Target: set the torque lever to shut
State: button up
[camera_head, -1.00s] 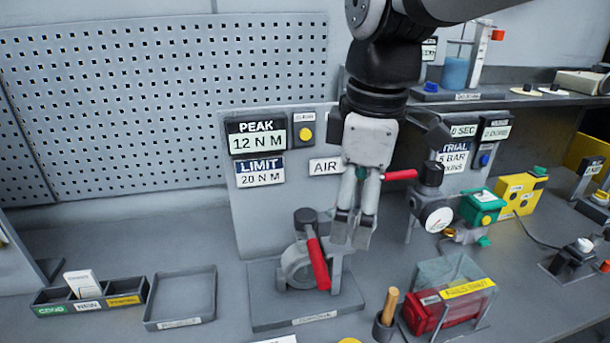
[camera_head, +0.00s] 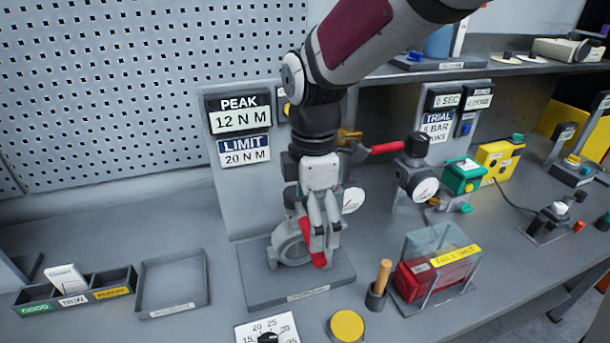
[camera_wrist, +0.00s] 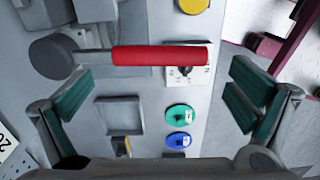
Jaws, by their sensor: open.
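The torque lever has a red handle (camera_head: 317,250) and sits on a grey round-bodied fixture (camera_head: 291,250) on a flat base plate (camera_head: 262,291). The handle slants down and slightly right in the head view. My gripper (camera_head: 324,230) points down at the lever, and its fingers partly cover the handle and hub. In the wrist view the red handle (camera_wrist: 160,55) lies crosswise, with its dark hub (camera_wrist: 52,56) at the left. My open gripper (camera_wrist: 160,98) has one finger at each side of that view. I cannot tell whether a finger touches the handle.
Behind stands a panel with a PEAK 12 N M display (camera_head: 240,112) and a LIMIT 20 N M label (camera_head: 244,150). Another red lever (camera_head: 386,148) is right of my wrist. A clear-sided box with red contents (camera_head: 436,272) and an empty tray (camera_head: 172,283) flank the fixture.

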aim_at(305, 222)
jog(key=shift+f, duration=2.1)
jog(key=c, duration=1.4)
